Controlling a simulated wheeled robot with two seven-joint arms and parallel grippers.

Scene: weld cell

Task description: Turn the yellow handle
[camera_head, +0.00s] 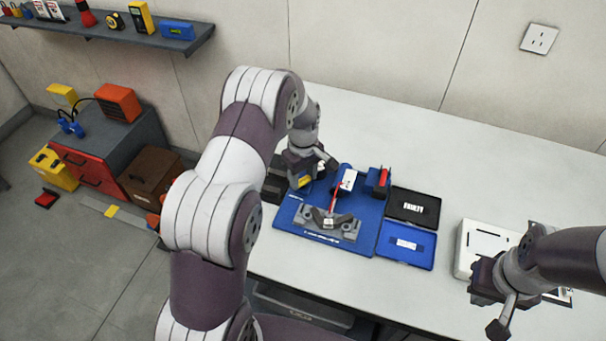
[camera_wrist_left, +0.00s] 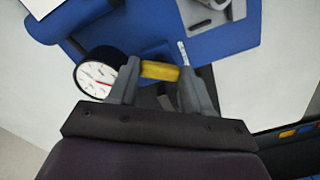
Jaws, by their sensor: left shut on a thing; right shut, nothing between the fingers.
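The yellow handle (camera_wrist_left: 160,71) lies between the two fingers of my left gripper (camera_wrist_left: 157,80) in the left wrist view. The fingers are shut on it, one at each end. In the head view the handle (camera_head: 304,181) is a small yellow patch beside my left gripper (camera_head: 313,177), at the left edge of the blue mat (camera_head: 285,215); much of it is hidden by the gripper. A round dial gauge (camera_wrist_left: 97,75) with a white face and red needle sits just left of the handle in the wrist view. My right gripper (camera_head: 497,315) is shut and empty at the lower right.
A grey metal fixture (camera_head: 345,231) and a red-and-white tool (camera_head: 347,182) are on the mat. A black tray (camera_head: 413,206) marked FAULTY and a blue tray (camera_head: 405,245) lie to its right. A white box (camera_head: 466,250) is near my right gripper. The table's back is clear.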

